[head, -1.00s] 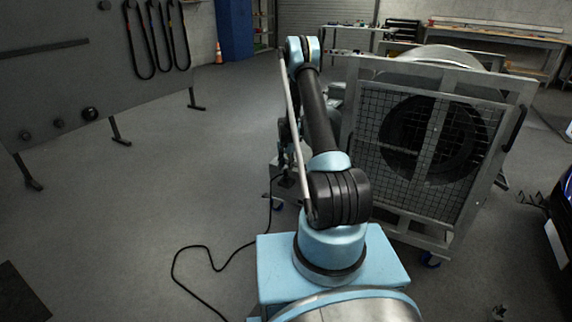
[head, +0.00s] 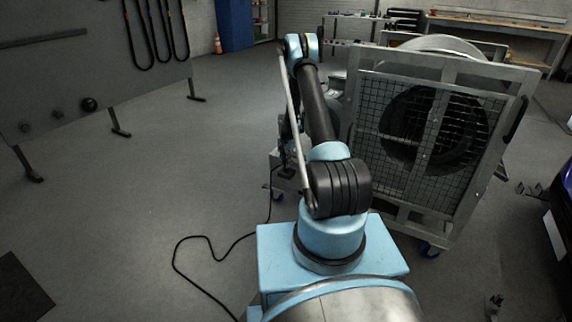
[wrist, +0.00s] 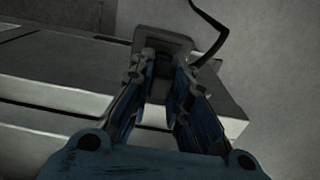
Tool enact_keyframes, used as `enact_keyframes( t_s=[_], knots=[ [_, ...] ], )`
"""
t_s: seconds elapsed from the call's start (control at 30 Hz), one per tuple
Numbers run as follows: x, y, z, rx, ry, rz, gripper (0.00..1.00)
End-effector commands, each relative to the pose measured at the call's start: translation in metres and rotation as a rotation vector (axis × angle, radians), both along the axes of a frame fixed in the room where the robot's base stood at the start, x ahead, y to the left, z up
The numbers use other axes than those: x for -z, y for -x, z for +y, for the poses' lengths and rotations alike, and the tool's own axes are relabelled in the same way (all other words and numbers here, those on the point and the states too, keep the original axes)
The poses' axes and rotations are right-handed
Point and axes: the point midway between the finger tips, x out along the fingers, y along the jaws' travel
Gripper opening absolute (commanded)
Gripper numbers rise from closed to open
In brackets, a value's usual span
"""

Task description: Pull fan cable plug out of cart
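The fan cart (head: 462,205) is a grey metal frame with a mesh front and a large round dark fan, standing right of my arm in the head view. A black cable (head: 207,238) lies on the floor left of my base and runs up behind my arm. In the wrist view, my gripper (wrist: 163,68) has its two fingers at a grey bracket-like surround (wrist: 188,46) with a dark part, perhaps the plug, between the fingertips. A dark cable (wrist: 212,30) curves away at the upper right. A narrow gap shows between the fingers. Whether they press on the plug is not clear.
A dark board on legs (head: 70,75) stands at the left with belts hanging on it. A workbench (head: 490,35) is at the back right. A dark car-like body (head: 562,205) is at the right edge. The floor between board and arm is mostly clear.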

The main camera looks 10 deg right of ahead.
Motion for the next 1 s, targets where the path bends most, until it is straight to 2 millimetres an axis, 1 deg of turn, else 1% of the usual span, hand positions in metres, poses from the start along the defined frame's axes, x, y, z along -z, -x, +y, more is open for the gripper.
enact_keyframes(
  t_s=[0.27,1.0],
  knots=[
    [-0.001,0.0,0.0,0.0,-0.001,-0.001,0.0],
    [-0.012,0.0,0.0,0.0,0.0,0.0,0.0]
  ],
)
